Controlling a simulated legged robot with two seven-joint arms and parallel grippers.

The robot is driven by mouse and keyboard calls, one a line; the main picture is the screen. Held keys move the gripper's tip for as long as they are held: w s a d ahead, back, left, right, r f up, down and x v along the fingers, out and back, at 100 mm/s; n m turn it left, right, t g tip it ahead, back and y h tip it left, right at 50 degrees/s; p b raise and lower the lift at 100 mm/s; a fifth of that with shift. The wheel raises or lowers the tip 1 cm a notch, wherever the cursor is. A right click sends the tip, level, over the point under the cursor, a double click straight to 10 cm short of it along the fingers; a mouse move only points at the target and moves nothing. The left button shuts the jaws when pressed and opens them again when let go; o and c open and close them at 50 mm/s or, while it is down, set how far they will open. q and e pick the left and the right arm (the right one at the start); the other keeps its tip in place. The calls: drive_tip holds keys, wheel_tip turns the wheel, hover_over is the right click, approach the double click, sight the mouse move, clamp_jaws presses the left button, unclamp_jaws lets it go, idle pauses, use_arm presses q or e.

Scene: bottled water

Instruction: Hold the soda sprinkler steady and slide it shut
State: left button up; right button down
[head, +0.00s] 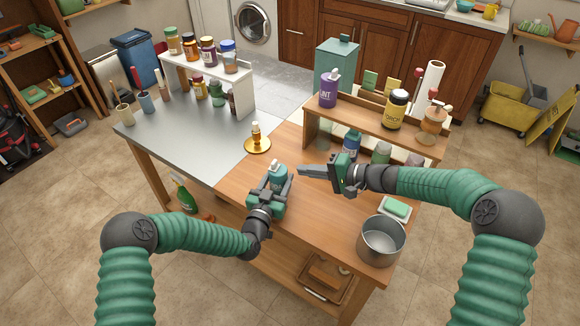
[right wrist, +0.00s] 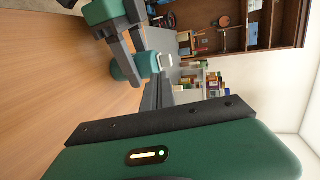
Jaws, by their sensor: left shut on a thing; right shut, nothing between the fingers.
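The soda sprinkler, a small teal bottle with a pale top (head: 277,171), stands on the wooden table near its front edge. It also shows sideways in the right wrist view (right wrist: 126,68), with its white top clear of the fingers. My left gripper (head: 275,184) is shut on its body, one finger on each side, hiding its lower part. My right gripper (head: 303,172) is shut and empty, pointing left, just right of the sprinkler and apart from it. A dark finger of it shows in the right wrist view (right wrist: 150,120). Whether the top is slid open cannot be told.
An amber bottle (head: 256,135) stands on a gold dish behind the sprinkler. A wooden shelf (head: 345,115) with jars stands behind my right gripper. A metal pot (head: 380,243) and a green sponge on a dish (head: 394,213) are at the right. The table's front middle is clear.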

drive_tip(key=v, duration=0.7)
use_arm(q)
drive_tip(key=o, duration=1.3)
drive_tip(key=shift+o, duration=0.2)
